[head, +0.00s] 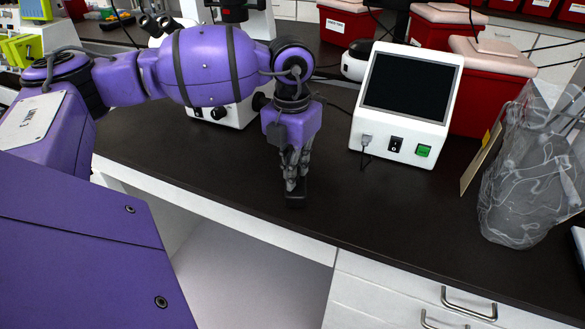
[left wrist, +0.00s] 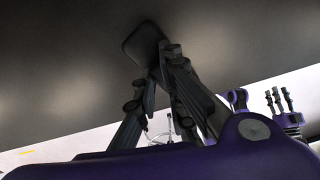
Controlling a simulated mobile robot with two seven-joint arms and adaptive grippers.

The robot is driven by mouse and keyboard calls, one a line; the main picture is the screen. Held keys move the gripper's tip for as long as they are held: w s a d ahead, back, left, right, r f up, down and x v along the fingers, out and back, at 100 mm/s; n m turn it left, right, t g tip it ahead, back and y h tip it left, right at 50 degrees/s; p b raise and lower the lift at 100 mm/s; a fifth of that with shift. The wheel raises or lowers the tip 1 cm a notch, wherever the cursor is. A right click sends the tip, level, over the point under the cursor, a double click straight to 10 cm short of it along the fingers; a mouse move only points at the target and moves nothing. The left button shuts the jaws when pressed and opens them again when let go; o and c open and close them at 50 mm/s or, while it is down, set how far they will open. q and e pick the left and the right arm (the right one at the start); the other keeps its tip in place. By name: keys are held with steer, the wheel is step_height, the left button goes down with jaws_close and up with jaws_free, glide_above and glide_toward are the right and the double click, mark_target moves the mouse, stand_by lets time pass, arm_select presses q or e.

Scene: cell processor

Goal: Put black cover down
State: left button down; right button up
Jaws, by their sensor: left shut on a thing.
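The black cover (head: 295,198) is a small dark piece at the fingertips of my left gripper (head: 292,180), low over the dark bench top near its front edge. In the left wrist view the cover (left wrist: 143,42) shows as a dark rounded piece against the bench surface, with the fingers of my left gripper (left wrist: 160,70) closed on it. Whether the cover touches the bench is hard to tell, dark on dark. My right gripper (left wrist: 283,103) seems to show small at the right of the left wrist view, its finger state unclear; it is not in the head view.
A white device with a dark screen (head: 410,90) stands right of my left gripper. A clear bag (head: 525,180) stands farther right. Red bins (head: 490,85) line the back. The dark bench top (head: 385,205) around the cover is clear; white drawers (head: 390,300) lie below its front edge.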

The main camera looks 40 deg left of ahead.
arm_select(q)
steer(key=c, duration=1.8)
jaws_free()
steer(key=shift+f, duration=0.15)
step_height(320, 180, up, 12)
steer(key=shift+s+r, duration=0.1)
steer(key=shift+r, duration=0.1)
